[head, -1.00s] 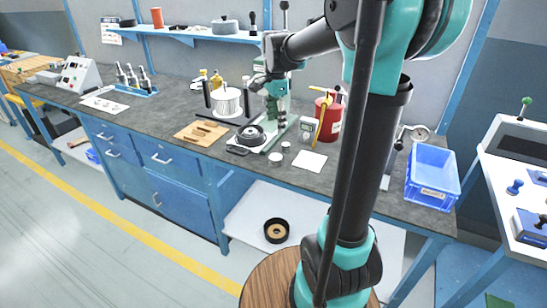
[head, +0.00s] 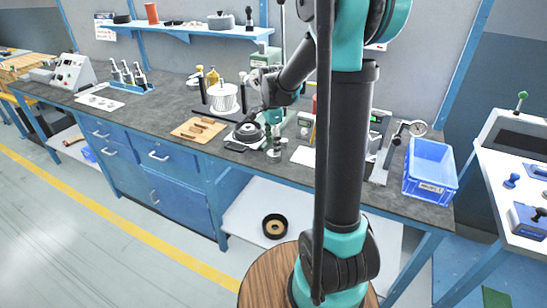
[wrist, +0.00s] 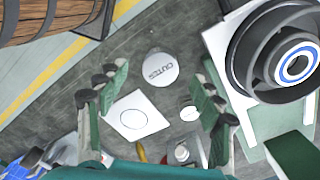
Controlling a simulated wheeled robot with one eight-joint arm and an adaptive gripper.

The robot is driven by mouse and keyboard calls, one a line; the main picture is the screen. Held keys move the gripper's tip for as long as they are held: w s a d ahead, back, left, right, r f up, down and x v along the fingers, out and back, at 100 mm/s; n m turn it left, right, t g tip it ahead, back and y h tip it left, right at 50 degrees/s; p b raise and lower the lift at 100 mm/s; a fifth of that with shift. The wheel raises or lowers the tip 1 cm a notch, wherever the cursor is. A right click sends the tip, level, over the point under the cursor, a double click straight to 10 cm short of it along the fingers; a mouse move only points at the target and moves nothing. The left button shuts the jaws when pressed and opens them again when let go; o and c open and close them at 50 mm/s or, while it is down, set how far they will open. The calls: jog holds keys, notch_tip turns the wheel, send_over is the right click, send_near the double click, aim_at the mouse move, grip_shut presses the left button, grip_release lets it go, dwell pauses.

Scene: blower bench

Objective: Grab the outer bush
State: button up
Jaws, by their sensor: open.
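The outer bush (wrist: 160,69) is a short silver-grey cylinder with "OUTER" on its top face. It stands on the dark bench top, between my fingers as seen in the wrist view. In the head view the bush (head: 273,153) shows just under my gripper (head: 273,138), partly covered by it. My gripper, also in the wrist view (wrist: 163,67), is open with its two green, dark-padded fingers spread to either side of the bush. I see no finger touching it, and its exact height above the bush is unclear.
A smaller silver disc (wrist: 190,113) and a white square sheet with a circle (wrist: 130,117) lie close by. The black round housing with a blue ring (wrist: 292,62) stands close on the right in the wrist view. A blue crate (head: 431,168) sits at the bench's right end.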

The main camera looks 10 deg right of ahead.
jog(key=f, duration=0.5)
jog(key=shift+w+d, duration=0.15)
jog(key=shift+d, duration=0.1)
jog(key=c, duration=1.5)
